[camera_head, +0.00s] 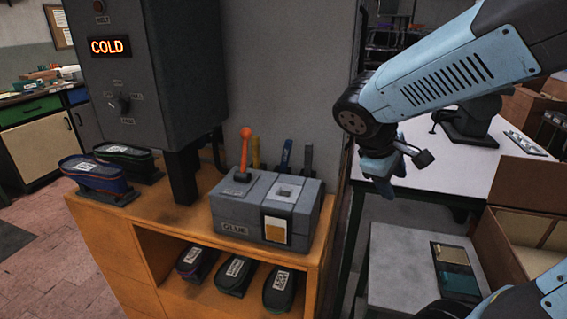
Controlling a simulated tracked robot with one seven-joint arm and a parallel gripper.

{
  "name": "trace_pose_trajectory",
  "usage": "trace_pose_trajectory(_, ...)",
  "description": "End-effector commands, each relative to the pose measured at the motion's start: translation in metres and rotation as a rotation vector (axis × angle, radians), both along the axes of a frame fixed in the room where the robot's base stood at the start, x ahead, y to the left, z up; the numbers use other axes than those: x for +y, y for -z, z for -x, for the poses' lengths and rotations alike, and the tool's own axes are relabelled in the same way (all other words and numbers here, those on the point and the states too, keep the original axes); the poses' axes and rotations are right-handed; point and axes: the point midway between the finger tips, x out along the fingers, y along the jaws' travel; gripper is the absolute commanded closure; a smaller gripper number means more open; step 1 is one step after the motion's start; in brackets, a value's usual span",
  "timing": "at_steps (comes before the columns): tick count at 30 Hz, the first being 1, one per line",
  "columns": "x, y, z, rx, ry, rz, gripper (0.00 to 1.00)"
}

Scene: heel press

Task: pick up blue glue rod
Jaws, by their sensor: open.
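A blue glue rod (286,153) stands upright behind the grey box labelled GLUE (232,208), on the orange cabinet. The box hides its lower end. A yellow rod (256,152) stands to its left and a dark grey one (307,158) to its right. My gripper (400,166) hangs from my arm to the right of the rods, over the near side of the white table. It is open, with nothing seen in it, and apart from the blue rod.
The dark press with a lit COLD sign (110,46) stands left of the box. An orange-knobbed lever (243,155) rises from the box. Shoes (99,172) sit on the cabinet (190,237) and its shelf. The white table (455,165) has clear room.

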Motion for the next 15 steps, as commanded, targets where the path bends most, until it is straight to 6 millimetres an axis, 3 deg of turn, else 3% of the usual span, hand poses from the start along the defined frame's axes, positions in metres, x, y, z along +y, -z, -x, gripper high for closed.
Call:
trace_pose_trajectory(8,0.021,0.015,-0.063,0.133,-0.351,0.427,0.48)
trace_pose_trajectory(15,0.076,0.022,-0.119,0.169,-0.67,0.805,0.48)
